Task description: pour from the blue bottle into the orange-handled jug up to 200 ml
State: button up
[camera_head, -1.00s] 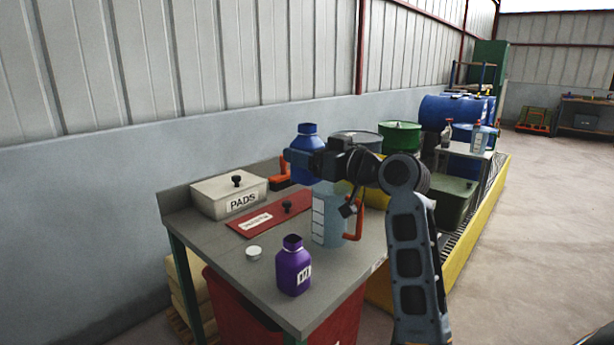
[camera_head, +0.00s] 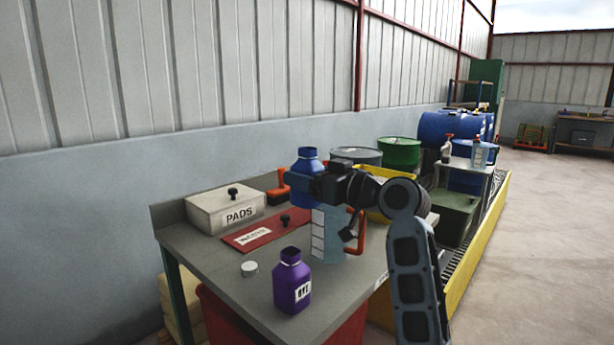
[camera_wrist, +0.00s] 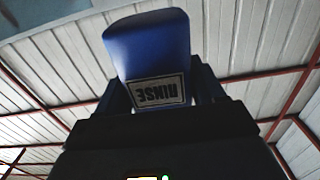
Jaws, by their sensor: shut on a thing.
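The blue bottle (camera_head: 308,163) is held upright, or nearly so, by my gripper (camera_head: 300,181), above and slightly left of the jug. In the wrist view the blue bottle (camera_wrist: 150,45) fills the space between the two fingers of my gripper (camera_wrist: 160,95), and its label reads RINSE. The orange-handled jug (camera_head: 326,240) stands on the bench, translucent with white marks on its side and its orange handle to the right. My forearm and gripper hide the jug's top. I cannot tell the liquid level in it.
A purple labelled bottle (camera_head: 292,284) stands open at the bench (camera_head: 215,262) front, beside a white cap (camera_head: 249,268). A red panel (camera_head: 262,232) and a PADS box (camera_head: 226,208) lie behind. An orange-handled tool (camera_head: 278,190) is at the back. Drums (camera_head: 399,152) stand beyond.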

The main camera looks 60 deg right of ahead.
jog(key=shift+s+d+r+m+p, duration=0.15)
jog(key=shift+d+r+m+p, duration=0.1)
jog(key=shift+d+m+p, duration=0.45)
jog(key=shift+s+d+r+m+p, duration=0.2)
jog(key=shift+d+m+p, duration=0.15)
jog(key=shift+m+p, duration=0.95)
jog(key=shift+p, duration=0.05)
jog(key=shift+d+m+p, duration=0.1)
jog(key=shift+m+p, duration=0.4)
jog(key=shift+w+a+m+p, duration=0.1)
jog(key=shift+a+m+p, duration=0.15)
jog(key=shift+m+p, duration=0.6)
jog(key=shift+a+m+p, duration=0.1)
jog(key=shift+m+p, duration=0.15)
jog(key=shift+p, duration=0.1)
jog(key=shift+w+a+f+m+p, duration=0.1)
jog(key=shift+a+f+m+p, duration=0.15)
jog(key=shift+m+p, duration=0.65)
jog(key=shift+a+f+m+p, duration=0.1)
jog(key=shift+f+m+p, duration=0.1)
jog(key=shift+m+p, duration=0.7)
jog(key=shift+f+m+p, duration=0.3)
jog(key=shift+m+p, duration=0.25)
jog(key=shift+m, duration=0.45)
jog(key=shift+f, duration=0.1)
